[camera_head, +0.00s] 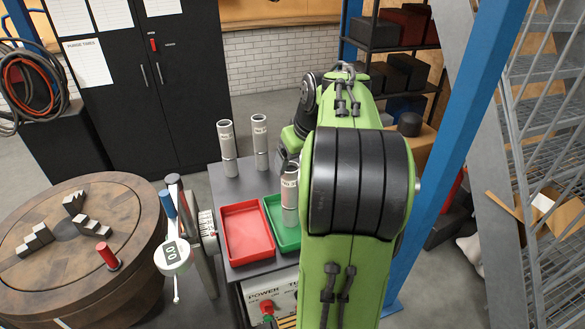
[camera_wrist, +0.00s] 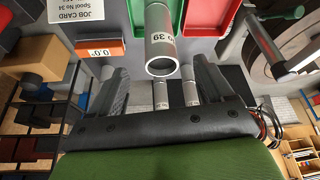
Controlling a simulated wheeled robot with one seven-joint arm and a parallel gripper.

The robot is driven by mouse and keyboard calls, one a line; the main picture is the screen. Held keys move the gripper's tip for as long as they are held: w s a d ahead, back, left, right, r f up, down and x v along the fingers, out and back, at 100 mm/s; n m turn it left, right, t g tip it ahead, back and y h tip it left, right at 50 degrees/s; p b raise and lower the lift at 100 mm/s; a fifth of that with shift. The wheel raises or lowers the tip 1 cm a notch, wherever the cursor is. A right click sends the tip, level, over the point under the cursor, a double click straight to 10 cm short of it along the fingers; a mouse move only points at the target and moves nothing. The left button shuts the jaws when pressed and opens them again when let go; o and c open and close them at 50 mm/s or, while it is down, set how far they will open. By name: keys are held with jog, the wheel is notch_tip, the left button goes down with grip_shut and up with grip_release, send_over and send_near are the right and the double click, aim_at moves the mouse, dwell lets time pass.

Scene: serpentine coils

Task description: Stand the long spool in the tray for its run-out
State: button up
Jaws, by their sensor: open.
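A grey tubular spool with a white number label (camera_head: 290,197) is upright at the green tray (camera_head: 276,214); its foot appears to be inside, but contact is unclear. In the wrist view, this spool (camera_wrist: 161,45) shows its open round end between my fingertips. My gripper (camera_wrist: 160,75) is open, with a finger on either side of that end. My arm hides the gripper in the head view. Two similar spools, a left one (camera_head: 228,150) and a right one (camera_head: 260,142), stand on the grey table behind the trays. Which spool is longest is hard to tell.
A red tray (camera_head: 247,232) lies left of the green one. A job card (camera_wrist: 80,25) reads "Spool No 34". A gauge with a round dial (camera_head: 172,254) and a round wooden table (camera_head: 130,215) stand at the left. A blue post (camera_head: 452,150) rises right of my arm.

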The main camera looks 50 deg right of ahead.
jog(key=s+a+r+n, duration=0.1)
jog(key=a+r, duration=0.1)
jog(key=a, duration=0.7)
jog(key=s+a+r+n, duration=0.1)
jog(key=a+r, duration=0.2)
jog(key=a, duration=0.6)
jog(key=s+a+f, duration=0.3)
jog(key=s+a, duration=0.2)
jog(key=s, duration=0.1)
jog(key=s+a+f+n+t+y, duration=0.1)
jog(key=s+a+f, duration=0.2)
jog(key=s+a, duration=0.2)
jog(key=shift+s+a+f+n+p, duration=0.15)
jog(key=shift+s+a+n+p, duration=0.2)
jog(key=shift+s+a, duration=0.1)
jog(key=shift+d, duration=0.1)
